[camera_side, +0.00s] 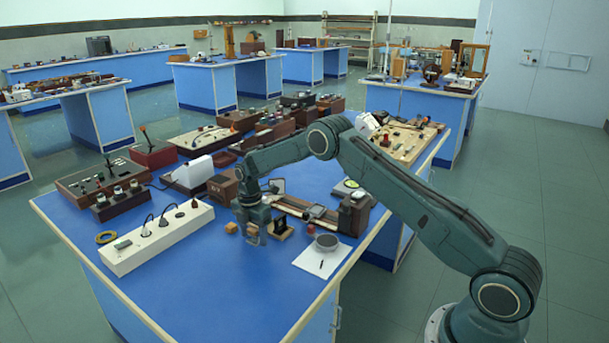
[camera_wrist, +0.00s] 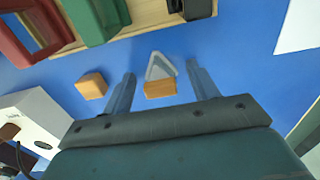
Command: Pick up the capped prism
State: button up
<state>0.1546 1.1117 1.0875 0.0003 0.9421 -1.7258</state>
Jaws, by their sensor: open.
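The capped prism (camera_wrist: 160,67) is in the wrist view, a pale triangular piece with an orange-brown cap (camera_wrist: 160,89) on its near side. My gripper (camera_wrist: 159,76) is open, with one finger on each side of the prism and blue tabletop visible in the gaps. I see no contact. In the side view my gripper (camera_side: 254,228) points down low over the blue bench, and it mostly hides the prism. A separate small orange-brown block (camera_wrist: 91,86) lies left of the left finger; it also shows in the side view (camera_side: 231,228).
A white socket strip (camera_side: 155,240) lies to the left. A wooden rail (camera_side: 300,208) with fittings lies behind; green (camera_wrist: 95,18) and dark red (camera_wrist: 22,30) parts show near it. White paper (camera_side: 322,258) lies to the right. The front bench is clear.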

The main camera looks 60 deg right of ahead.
aim_at(253, 229)
jog(key=c, duration=1.1)
jog(key=shift+r, duration=0.1)
notch_tip(253, 229, up, 20)
dwell(0.6)
